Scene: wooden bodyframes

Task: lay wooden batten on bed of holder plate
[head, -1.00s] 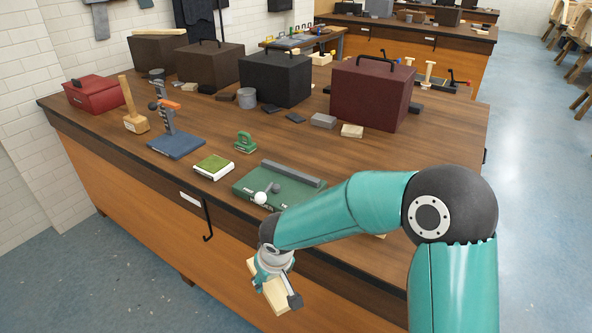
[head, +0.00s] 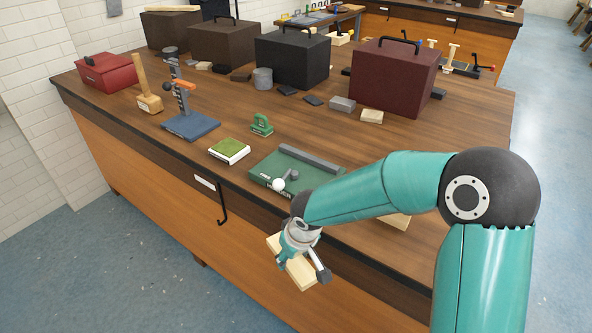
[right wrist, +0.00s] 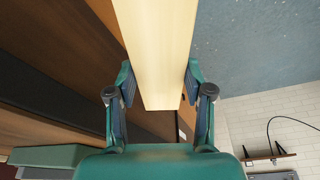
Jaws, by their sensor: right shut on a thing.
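The wooden batten (head: 275,244) is pale and straight. My right gripper (head: 299,258) is shut on it and holds it in the air in front of the bench's front edge, below the bench top. In the right wrist view the batten (right wrist: 155,50) lies between the two fingers of the right gripper (right wrist: 158,85) and runs out of the top of the picture. The holder plate (head: 268,167) is green, with a grey bar along its back and a white-knobbed lever at its front. It lies near the bench's front edge, apart from the batten. My left gripper is out of view.
A green-topped pad (head: 229,150), a green clamp-like piece (head: 261,125) and a blue-based stand (head: 190,126) are left of the plate. A maroon case (head: 393,78) stands behind. Pale wood (head: 397,221) shows partly behind my arm. A black hook (head: 221,205) hangs on the bench front.

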